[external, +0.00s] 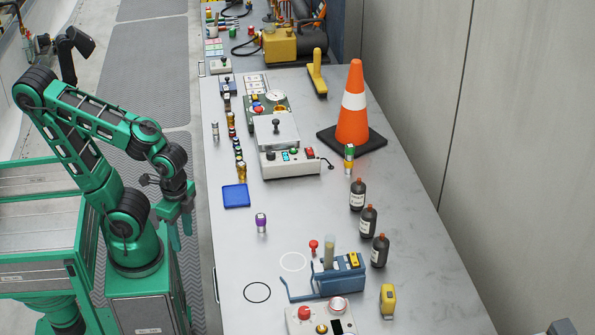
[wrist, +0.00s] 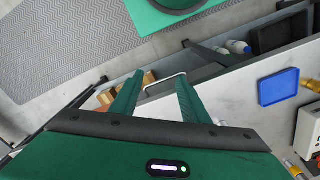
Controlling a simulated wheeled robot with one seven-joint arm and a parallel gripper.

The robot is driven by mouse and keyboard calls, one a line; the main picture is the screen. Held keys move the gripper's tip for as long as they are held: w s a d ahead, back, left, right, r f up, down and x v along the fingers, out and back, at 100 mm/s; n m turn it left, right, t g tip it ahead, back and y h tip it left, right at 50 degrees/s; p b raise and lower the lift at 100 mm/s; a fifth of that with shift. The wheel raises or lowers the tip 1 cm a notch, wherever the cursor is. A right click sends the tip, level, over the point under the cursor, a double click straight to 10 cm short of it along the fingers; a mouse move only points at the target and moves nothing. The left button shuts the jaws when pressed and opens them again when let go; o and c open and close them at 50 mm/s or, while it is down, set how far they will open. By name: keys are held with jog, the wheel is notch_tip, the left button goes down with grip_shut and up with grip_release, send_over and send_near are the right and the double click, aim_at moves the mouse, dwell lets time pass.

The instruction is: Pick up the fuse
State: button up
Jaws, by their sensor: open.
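My gripper (external: 180,240) is open and empty, pointing down beside the table's left edge. In the wrist view its two green fingers (wrist: 160,78) are apart with nothing between them. Several small capped cylinders stand on the table, and I cannot tell for sure which is the fuse. A purple one with silver ends (external: 261,222) stands alone, right of my gripper. A clear one with metal ends (external: 215,131) stands near the left edge farther back. Amber ones (external: 240,170) stand in a row behind the blue tray (external: 236,196), which also shows in the wrist view (wrist: 279,86).
An orange cone (external: 354,105), dark bottles (external: 368,221), a white control box (external: 290,162) and a blue device (external: 340,274) stand on the table. A yellow handheld item (external: 388,300) is at the front right. The table between tray and blue device is mostly clear.

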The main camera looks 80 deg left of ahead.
notch_tip(320, 180, up, 5)
jog(key=w+a+f+n+t+h, duration=0.1)
jog(key=w+a+n+h, duration=0.15)
jog(key=w+n, duration=0.45)
jog(key=w+a+f+n+t+h, duration=0.1)
jog(key=w+a+n+t, duration=0.1)
jog(key=w+a+n, duration=0.35)
jog(key=w+a+n+t, duration=0.2)
jog(key=w+a+n, duration=0.4)
jog(key=w+n, duration=0.1)
jog(key=n+t+y, duration=0.7)
jog(key=n+y, duration=0.3)
jog(key=n, duration=1.9)
send_over(216, 138)
jog(key=s, duration=0.4)
jog(key=f, duration=0.4)
jog(key=d+f, duration=0.1)
jog(key=f, duration=0.2)
jog(key=shift+f, duration=0.1)
jog(key=shift+a+f, duration=0.1)
jog(key=shift+f, duration=0.45)
jog(key=shift+x, duration=2.45)
jog(key=shift+w, duration=0.1)
grip_shut()
